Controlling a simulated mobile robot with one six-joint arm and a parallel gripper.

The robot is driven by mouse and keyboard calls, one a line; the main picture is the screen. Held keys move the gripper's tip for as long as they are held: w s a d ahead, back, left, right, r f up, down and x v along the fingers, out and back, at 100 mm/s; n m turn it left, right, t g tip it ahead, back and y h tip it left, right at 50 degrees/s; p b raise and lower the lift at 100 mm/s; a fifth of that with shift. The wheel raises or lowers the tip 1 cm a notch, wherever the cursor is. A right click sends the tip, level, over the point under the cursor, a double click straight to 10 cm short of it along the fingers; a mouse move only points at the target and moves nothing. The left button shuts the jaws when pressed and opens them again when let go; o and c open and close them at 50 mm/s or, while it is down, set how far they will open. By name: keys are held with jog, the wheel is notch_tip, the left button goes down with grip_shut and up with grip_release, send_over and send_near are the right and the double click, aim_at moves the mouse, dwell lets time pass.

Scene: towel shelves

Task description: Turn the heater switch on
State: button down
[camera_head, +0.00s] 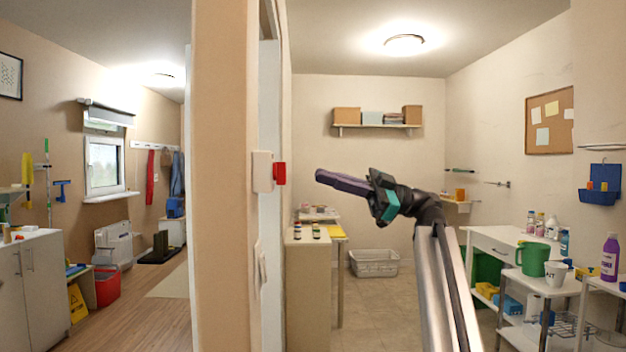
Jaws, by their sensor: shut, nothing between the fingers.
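A white wall box (262,171) with a red switch part (280,173) is fixed to the end of the partition wall, left of centre. It looks like the heater switch, but I see no label, and its on or off position cannot be told. My gripper (322,177) is shut and empty, pointing left toward the red part. In the picture its tip is a short gap to the right of the red part, at about the same height. They appear apart; the depth between them is unclear.
A second white wall plate (260,265) is lower on the same wall. A narrow cabinet (307,290) with small bottles stands below my gripper. A white heater-like panel (114,243) is in the left room. White carts (540,284) with jugs and bottles stand at right.

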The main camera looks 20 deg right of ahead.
jog(key=shift+w+d, duration=0.1)
jog(key=shift+d, duration=1.25)
